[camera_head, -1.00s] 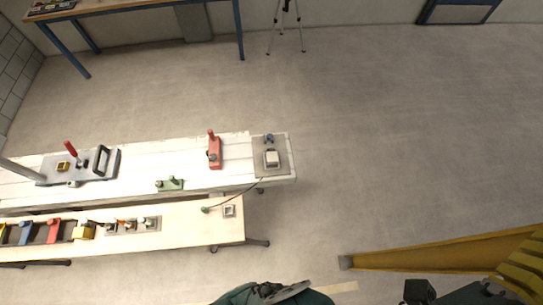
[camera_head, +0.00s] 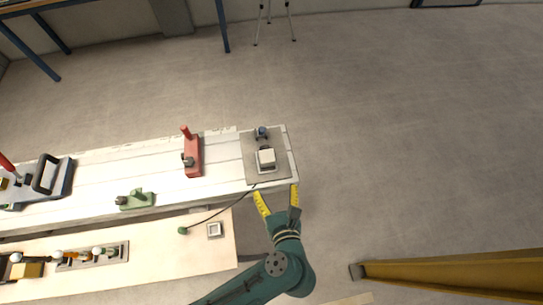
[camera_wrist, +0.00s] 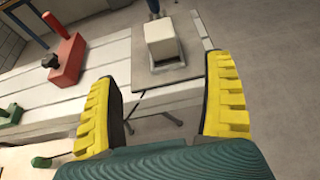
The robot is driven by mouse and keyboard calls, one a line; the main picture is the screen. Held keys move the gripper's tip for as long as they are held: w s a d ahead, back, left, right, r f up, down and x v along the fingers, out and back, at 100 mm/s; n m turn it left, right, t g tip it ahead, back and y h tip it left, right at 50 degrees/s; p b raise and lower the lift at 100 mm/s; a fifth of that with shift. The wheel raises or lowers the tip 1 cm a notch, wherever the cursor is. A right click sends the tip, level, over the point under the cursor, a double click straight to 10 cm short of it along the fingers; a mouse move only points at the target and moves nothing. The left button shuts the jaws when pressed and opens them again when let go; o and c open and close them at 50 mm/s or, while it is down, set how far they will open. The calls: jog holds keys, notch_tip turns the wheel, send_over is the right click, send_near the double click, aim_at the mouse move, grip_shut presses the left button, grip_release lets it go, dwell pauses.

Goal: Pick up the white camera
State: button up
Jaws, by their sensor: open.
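The white camera (camera_head: 266,157) is a small white block near the right end of the white bench. It sits in a small light frame on a grey plate (camera_head: 254,174). In the wrist view, the camera (camera_wrist: 161,38) stands upright at top centre, beyond and roughly between my fingertips. My gripper (camera_head: 277,198) has yellow ribbed fingers spread wide, with nothing between them. Its tips show just short of the bench's front edge, below the camera in the head view. The gripper (camera_wrist: 163,78) is apart from the camera.
A small blue-grey fixture (camera_head: 261,133) stands behind the camera. A red clamp block (camera_head: 193,157) and a green fixture (camera_head: 135,199) are to the left. A dark cable runs from the plate to a green knob (camera_head: 183,230) on the lower bench (camera_head: 160,265).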

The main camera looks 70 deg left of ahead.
aim_at(267, 154)
jog(key=x, duration=0.5)
jog(key=b+x, duration=0.1)
jog(key=x, duration=0.5)
jog(key=shift+w+a+r, duration=0.1)
jog(key=shift+a+r, duration=0.05)
jog(key=shift+r, duration=0.05)
jog(key=b+x, duration=0.1)
jog(key=x, duration=0.4)
jog(key=shift+a+f, duration=0.1)
jog(key=c, duration=1.4)
jog(key=shift+o, duration=0.2)
